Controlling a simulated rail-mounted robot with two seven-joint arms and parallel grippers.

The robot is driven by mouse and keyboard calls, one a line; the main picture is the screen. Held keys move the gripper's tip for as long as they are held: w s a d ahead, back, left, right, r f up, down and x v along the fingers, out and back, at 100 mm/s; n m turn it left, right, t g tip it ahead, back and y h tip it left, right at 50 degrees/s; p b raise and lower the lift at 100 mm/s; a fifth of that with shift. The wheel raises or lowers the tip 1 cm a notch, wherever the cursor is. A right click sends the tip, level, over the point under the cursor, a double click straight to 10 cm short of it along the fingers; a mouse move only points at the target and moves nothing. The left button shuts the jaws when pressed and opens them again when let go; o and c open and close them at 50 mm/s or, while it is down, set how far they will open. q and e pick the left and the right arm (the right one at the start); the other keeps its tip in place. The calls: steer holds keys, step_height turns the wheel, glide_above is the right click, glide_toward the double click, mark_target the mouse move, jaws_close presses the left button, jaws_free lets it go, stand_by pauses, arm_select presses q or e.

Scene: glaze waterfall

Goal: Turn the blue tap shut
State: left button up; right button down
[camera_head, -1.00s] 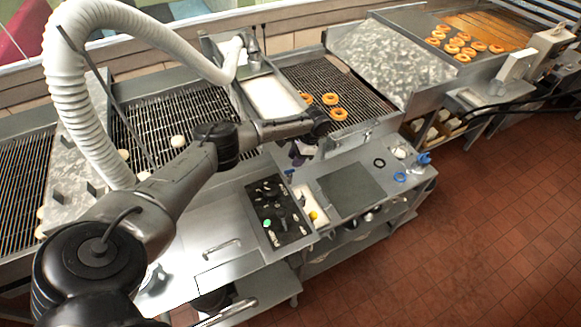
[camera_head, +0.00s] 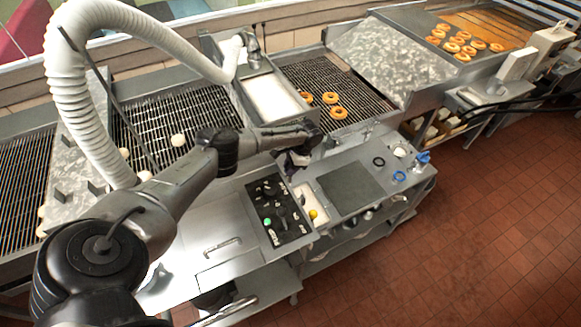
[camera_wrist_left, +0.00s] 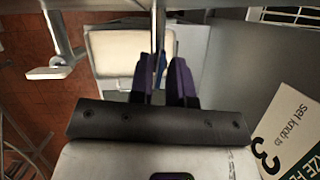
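My left gripper (camera_head: 296,160) is at the machine's front, just above the black control panel. In the left wrist view its two purple fingers (camera_wrist_left: 163,80) are apart, with a narrow gap between them. A small blue part, seemingly the blue tap (camera_wrist_left: 160,66), shows in that gap below a grey vertical pipe. I cannot tell whether the fingers touch it. In the head view the gripper hides this spot. My right gripper is not in view.
The black control panel (camera_head: 279,210) has knobs and a green button. A white sign (camera_wrist_left: 285,130) is at the wrist view's right. Blue items (camera_head: 422,158) lie at the bench's right end. Doughnuts (camera_head: 330,98) sit on the grate behind. The red floor is clear.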

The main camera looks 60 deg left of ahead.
arm_select(q)
jaws_close()
steer(key=shift+m, duration=0.3)
steer(key=m+y+p, duration=0.1)
steer(key=m+p, duration=0.1)
steer(key=m, duration=0.1)
steer(key=shift+r, duration=0.1)
steer(key=m+p, duration=0.1)
steer(key=m, duration=0.1)
steer(key=m+t+y+p, duration=0.1)
steer(key=m, duration=0.1)
steer(key=shift+s+d+m+t+y, duration=0.1)
steer(key=shift+m+t+y, duration=0.2)
steer(key=m+t+p, duration=0.1)
steer(key=m+p, duration=0.1)
steer(key=m, duration=0.2)
steer(key=shift+y, duration=0.4)
steer(key=shift+m+t+p, duration=0.8)
steer(key=shift+m+t, duration=0.1)
steer(key=shift+m, duration=1)
steer(key=shift+o, duration=1.4)
jaws_free()
